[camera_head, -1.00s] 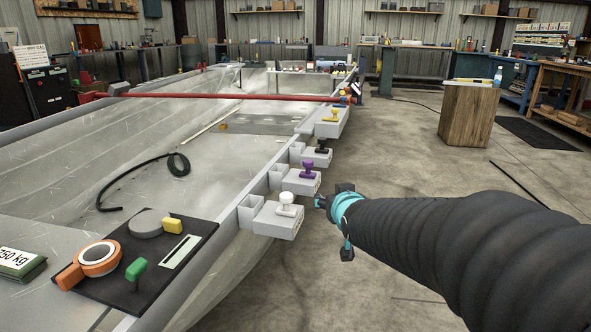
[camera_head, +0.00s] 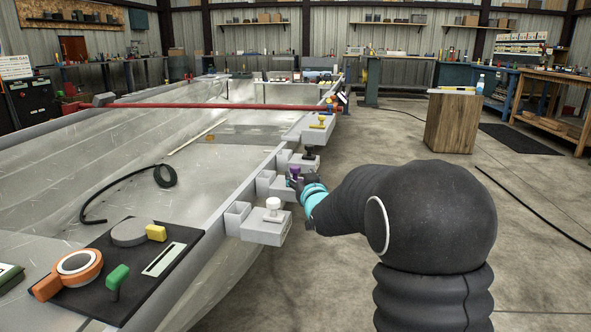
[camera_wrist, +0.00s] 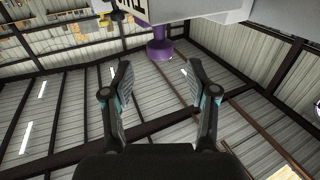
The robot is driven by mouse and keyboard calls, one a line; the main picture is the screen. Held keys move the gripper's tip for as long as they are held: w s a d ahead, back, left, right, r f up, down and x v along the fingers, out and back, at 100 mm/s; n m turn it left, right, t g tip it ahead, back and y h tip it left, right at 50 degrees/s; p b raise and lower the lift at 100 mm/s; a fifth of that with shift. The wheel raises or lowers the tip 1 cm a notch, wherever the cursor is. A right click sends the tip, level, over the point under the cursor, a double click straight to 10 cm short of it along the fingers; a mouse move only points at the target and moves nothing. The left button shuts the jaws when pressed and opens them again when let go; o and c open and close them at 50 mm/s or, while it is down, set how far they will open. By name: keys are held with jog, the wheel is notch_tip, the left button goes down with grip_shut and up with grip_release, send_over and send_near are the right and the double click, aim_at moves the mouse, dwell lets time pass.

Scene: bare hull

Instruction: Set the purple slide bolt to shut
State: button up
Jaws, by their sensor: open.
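The purple slide bolt knob (camera_head: 295,171) stands on a grey block on the hull's right rail, between the white-knobbed bolt and the black-knobbed bolt. My gripper (camera_head: 296,183) is right at it in the head view and hides much of its block. In the wrist view the purple knob (camera_wrist: 158,46) is ahead, beyond the open fingertips and a little above the middle between them. My gripper (camera_wrist: 160,80) is open with nothing between its fingers. I cannot tell whether a finger touches the knob.
The white-knobbed bolt (camera_head: 273,207) is nearer me and the black-knobbed bolt (camera_head: 309,153) is just beyond. A yellow-knobbed bolt (camera_head: 320,122) is farther along the rail. A black panel (camera_head: 120,270) with controls lies at front left.

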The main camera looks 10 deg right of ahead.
aim_at(296, 171)
jog(key=shift+w+a, duration=0.15)
jog(key=shift+w, duration=1.45)
jog(key=shift+w+a, duration=0.15)
jog(key=shift+w, duration=1.4)
grip_shut()
